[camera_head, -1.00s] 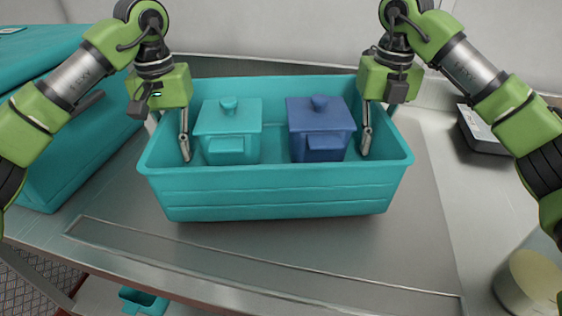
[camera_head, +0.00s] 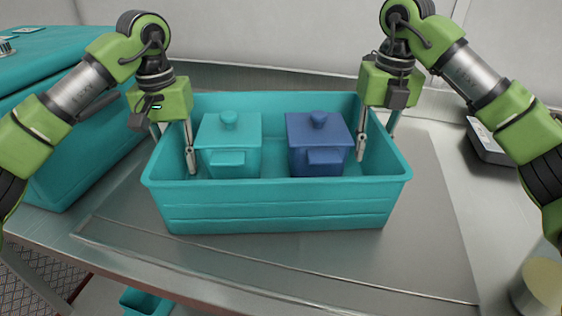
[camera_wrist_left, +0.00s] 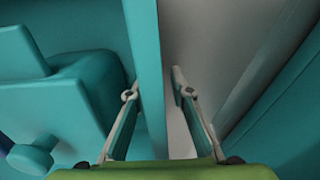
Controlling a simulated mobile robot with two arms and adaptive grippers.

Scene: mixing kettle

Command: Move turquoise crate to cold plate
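The turquoise crate (camera_head: 275,211) is a long open box standing level in the middle of the head view, over a flat metal plate (camera_head: 430,240). A turquoise lidded box (camera_head: 230,140) and a blue lidded box (camera_head: 317,140) stand in it. My left gripper (camera_head: 172,152) is open around the crate's left end wall, one finger inside and one outside. In the left wrist view the crate wall (camera_wrist_left: 148,60) lies between its spread fingers (camera_wrist_left: 157,92). My right gripper (camera_head: 377,146) is open around the right end wall in the same way. The outer fingertips are hidden in the head view.
A large turquoise cabinet-like block (camera_head: 60,105) stands close on the left. A grey device (camera_head: 487,140) is at the back right, and a pale cylinder (camera_head: 542,285) at the front right corner. A small turquoise bin (camera_head: 145,300) is below the table's front edge.

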